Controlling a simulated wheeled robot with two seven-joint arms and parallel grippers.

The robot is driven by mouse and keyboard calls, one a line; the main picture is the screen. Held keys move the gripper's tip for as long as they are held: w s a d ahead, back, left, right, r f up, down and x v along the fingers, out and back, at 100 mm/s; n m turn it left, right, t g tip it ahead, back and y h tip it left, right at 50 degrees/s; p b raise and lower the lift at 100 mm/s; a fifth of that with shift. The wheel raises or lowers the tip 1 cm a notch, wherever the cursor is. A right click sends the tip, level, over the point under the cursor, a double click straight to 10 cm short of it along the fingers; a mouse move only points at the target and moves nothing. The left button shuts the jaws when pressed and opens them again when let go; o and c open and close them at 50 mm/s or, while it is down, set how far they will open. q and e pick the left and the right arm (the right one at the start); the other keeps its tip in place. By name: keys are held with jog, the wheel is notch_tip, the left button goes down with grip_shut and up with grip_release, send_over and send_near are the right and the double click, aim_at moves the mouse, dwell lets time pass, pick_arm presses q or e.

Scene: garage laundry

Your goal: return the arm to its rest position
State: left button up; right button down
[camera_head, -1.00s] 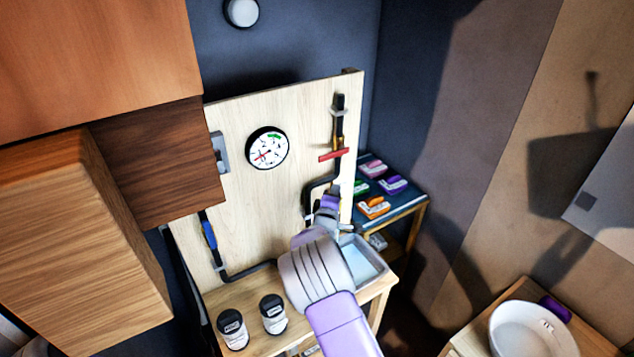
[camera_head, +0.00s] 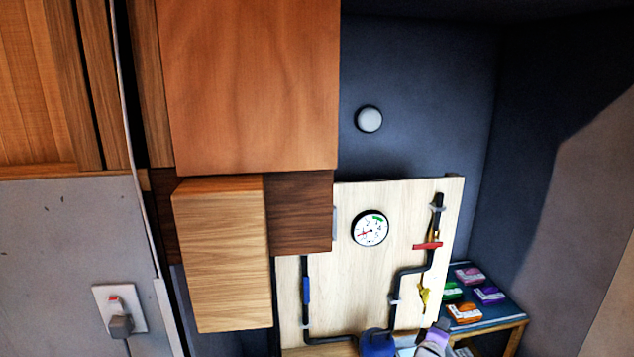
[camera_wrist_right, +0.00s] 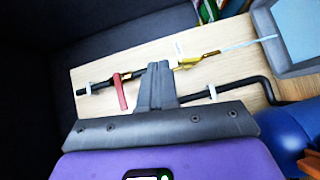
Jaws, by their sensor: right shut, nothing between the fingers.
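My right gripper (camera_head: 438,334) shows only partly at the bottom edge of the head view, in front of the lower right of the pipe board. In the right wrist view its dark fingers (camera_wrist_right: 158,78) are pressed together with nothing between them. In the head view the red handle (camera_head: 427,246) lies across the pipe and the yellow handle (camera_head: 424,293) points down. The rest of my right arm is out of the head view. My left gripper is not in view.
The pale board (camera_head: 340,285) carries a round gauge (camera_head: 370,228). Wooden cabinets (camera_head: 222,260) hang to its left. A small table (camera_head: 513,320) with several coloured boxes is at right. A rounded blue object (camera_head: 378,344) is at the bottom edge. A plug and socket (camera_head: 120,310) are at left.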

notch_tip(320, 180, down, 10)
jog(key=m+g+y, duration=0.1)
jog(key=g+y, duration=0.1)
jog(key=s+a+f+m+g+y+b, duration=0.1)
jog(key=s+a+f+m+g+y, duration=0.2)
jog(key=s+f, duration=0.55)
jog(key=s+a+f+m+g+y+b, duration=0.15)
jog(key=s+a+f, duration=0.25)
jog(key=s+f, duration=0.45)
pick_arm(q)
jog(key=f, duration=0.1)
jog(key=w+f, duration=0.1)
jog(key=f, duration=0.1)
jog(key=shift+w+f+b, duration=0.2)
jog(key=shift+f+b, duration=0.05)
jog(key=shift+b, duration=0.1)
pick_arm(e)
jog(key=s+a+f+m+g+y, duration=0.3)
jog(key=s+a, duration=0.5)
jog(key=s, duration=0.2)
jog(key=s+a+f+m+g+y, duration=0.3)
jog(key=s+a+m+y, duration=0.1)
jog(key=s+a, duration=0.5)
jog(key=shift+s+a+f+g, duration=0.15)
jog(key=shift+s+a+g, duration=0.15)
jog(key=shift+s, duration=0.75)
jog(key=shift+d, duration=0.1)
